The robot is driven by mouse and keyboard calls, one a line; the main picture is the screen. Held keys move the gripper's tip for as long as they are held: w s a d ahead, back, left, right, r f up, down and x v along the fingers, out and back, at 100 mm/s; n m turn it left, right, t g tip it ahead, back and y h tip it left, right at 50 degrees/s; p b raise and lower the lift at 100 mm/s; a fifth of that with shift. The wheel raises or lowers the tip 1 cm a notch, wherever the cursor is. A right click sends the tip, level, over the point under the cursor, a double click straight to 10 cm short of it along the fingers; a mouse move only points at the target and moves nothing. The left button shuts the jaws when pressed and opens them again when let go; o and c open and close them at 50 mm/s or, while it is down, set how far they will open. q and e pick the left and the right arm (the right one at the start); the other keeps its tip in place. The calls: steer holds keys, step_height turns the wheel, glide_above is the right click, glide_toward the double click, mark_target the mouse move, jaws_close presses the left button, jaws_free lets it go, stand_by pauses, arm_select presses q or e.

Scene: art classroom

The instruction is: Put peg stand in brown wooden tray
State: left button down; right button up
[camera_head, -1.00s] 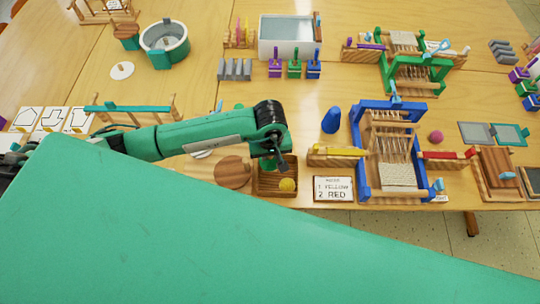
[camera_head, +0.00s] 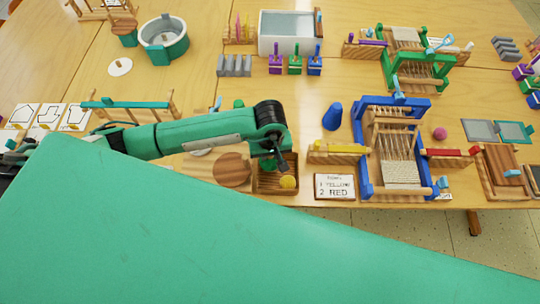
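The brown wooden tray (camera_head: 293,196) is a small box near the front edge of the table. A yellow ball (camera_head: 288,182) and a green piece (camera_head: 267,164) show inside it. My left gripper (camera_head: 283,167) points down over the tray, close behind the yellow ball. Its fingers are small and dark, and I cannot tell whether they are open or hold anything. I cannot identify the peg stand for certain; a wooden rack with upright coloured pegs (camera_head: 240,34) stands at the back. My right gripper is not in view.
A round wooden disc (camera_head: 231,169) lies left of the tray. A card reading yellow, red (camera_head: 334,187) lies to its right. A blue loom (camera_head: 361,150) and blue cone (camera_head: 332,117) stand further right. A white basin (camera_head: 288,47) and coloured pots are behind. Some bare tabletop lies mid-table.

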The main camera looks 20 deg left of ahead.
arm_select(q)
steer(key=shift+b, duration=0.3)
stand_by(0.4)
steer(key=shift+f, duration=0.1)
stand_by(0.4)
steer(key=shift+f+b, duration=0.85)
steer(key=shift+b, duration=0.15)
stand_by(0.3)
steer(key=c, duration=1.3)
jaws_free()
steer(key=shift+o, duration=0.2)
steer(key=shift+r, duration=0.1)
